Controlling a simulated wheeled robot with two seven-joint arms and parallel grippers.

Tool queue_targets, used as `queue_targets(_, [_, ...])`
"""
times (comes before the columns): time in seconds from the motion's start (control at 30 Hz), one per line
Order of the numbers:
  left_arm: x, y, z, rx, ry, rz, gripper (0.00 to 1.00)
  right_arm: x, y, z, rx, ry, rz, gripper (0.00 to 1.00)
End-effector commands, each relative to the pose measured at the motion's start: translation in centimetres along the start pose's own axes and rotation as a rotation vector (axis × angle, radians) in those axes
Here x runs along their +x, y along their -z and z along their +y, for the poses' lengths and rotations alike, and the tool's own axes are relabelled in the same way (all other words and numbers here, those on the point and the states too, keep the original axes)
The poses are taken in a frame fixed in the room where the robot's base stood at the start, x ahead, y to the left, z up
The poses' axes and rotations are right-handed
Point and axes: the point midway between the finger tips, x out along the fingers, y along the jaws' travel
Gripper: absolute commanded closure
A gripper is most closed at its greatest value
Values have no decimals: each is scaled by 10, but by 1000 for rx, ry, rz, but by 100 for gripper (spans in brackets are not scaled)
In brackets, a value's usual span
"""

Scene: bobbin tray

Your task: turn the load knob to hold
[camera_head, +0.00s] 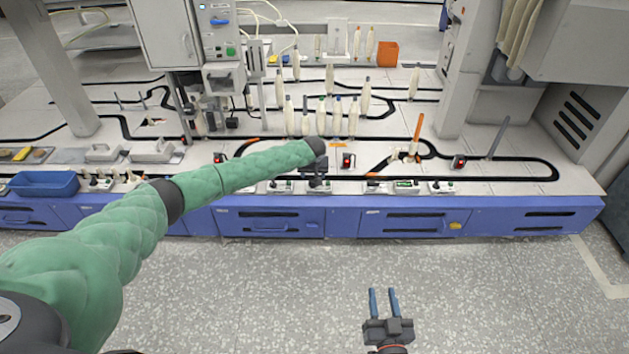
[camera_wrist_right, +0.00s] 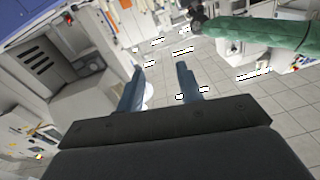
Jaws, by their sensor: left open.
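My left gripper (camera_head: 317,180) is at the front edge of the bench, its dark jaws low over a small control panel (camera_head: 318,188). It is open, and I see nothing held in it. The wrist hides part of that panel. I cannot tell which small control is the load knob, or whether the jaws touch one. My right gripper (camera_head: 383,301) hangs over the floor in front of the bench, open and empty. In the right wrist view its two blue fingers (camera_wrist_right: 159,88) are apart with nothing between them.
More control panels (camera_head: 406,187) line the front edge. White bobbins (camera_head: 337,115) stand mid-bench behind my left wrist. A blue bin (camera_head: 45,183) sits at the left and an orange box (camera_head: 387,54) at the back. The floor (camera_head: 260,285) in front is clear.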

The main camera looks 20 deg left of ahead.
Motion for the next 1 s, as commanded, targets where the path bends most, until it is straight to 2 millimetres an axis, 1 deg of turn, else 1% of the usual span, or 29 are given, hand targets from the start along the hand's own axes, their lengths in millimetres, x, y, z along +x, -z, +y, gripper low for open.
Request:
queue_targets(0.1, [10,0,1,0,-1,1,42,4,22,-1,-7,4,68,64])
queue_targets(0.33, [26,0,1,0,-2,1,42,8,62,-3,-20,11,194,64])
queue_targets(0.7, [51,0,1,1,-2,1,42,6,126,-8,-38,23,396,64])
queue_targets(0.9, [59,0,1,1,-2,2,42,3,149,-10,-45,29,473,64])
queue_targets(1.0, [61,1,1,1,-1,2,42,1,156,-11,-47,30,494,64])
